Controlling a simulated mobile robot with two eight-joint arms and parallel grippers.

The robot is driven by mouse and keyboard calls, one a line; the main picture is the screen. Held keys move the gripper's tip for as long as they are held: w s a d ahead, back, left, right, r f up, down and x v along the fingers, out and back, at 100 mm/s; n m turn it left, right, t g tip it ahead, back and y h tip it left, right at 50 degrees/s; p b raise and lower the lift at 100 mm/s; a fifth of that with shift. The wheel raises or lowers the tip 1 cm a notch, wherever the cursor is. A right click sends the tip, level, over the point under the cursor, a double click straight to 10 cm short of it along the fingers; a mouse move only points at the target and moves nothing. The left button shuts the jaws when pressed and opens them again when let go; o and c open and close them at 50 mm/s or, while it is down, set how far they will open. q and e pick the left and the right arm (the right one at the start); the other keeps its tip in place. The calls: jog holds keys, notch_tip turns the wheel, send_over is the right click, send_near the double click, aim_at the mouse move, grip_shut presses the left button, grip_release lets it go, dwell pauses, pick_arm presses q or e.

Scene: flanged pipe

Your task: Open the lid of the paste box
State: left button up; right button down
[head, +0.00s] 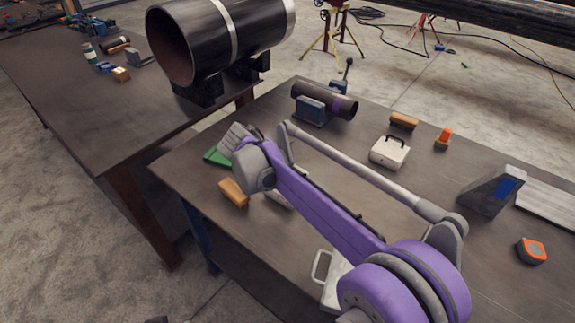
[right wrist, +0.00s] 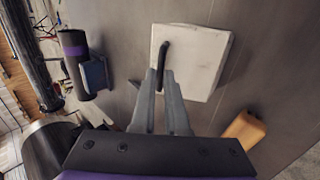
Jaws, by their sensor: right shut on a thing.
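In the right wrist view a white box (right wrist: 205,62) with a curved black handle (right wrist: 162,66) lies below my right gripper (right wrist: 163,74). The fingers are together at the handle, near the box's left edge, and shut on it. The lid looks flat on the box. In the head view my purple right arm hides the fingers and the grip. A white case (head: 390,152) with a black handle stands mid-table there, with no gripper at it; I cannot tell whether it is the same box. My left gripper is not in view.
A short pipe (head: 340,104) rests in a blue holder behind the arm. A wooden block (head: 233,192) lies near the table's left edge. An orange tape measure (head: 531,251) and a dark wedge-shaped device (head: 488,193) stand right. A large pipe (head: 215,40) lies on the other table.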

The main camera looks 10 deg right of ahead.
jog(key=s+a+t+h+b, duration=0.1)
jog(key=s+a+t+h, duration=0.1)
jog(key=shift+a+r+h+b, duration=0.1)
jog(key=shift+a+h+b, duration=0.3)
jog(key=s+a+f+t+h+b, duration=0.2)
jog(key=s+a+t+h+b, duration=0.1)
jog(key=s+a+h+b, duration=0.1)
jog(key=shift+s+a, duration=0.2)
jog(key=shift+a, duration=0.35)
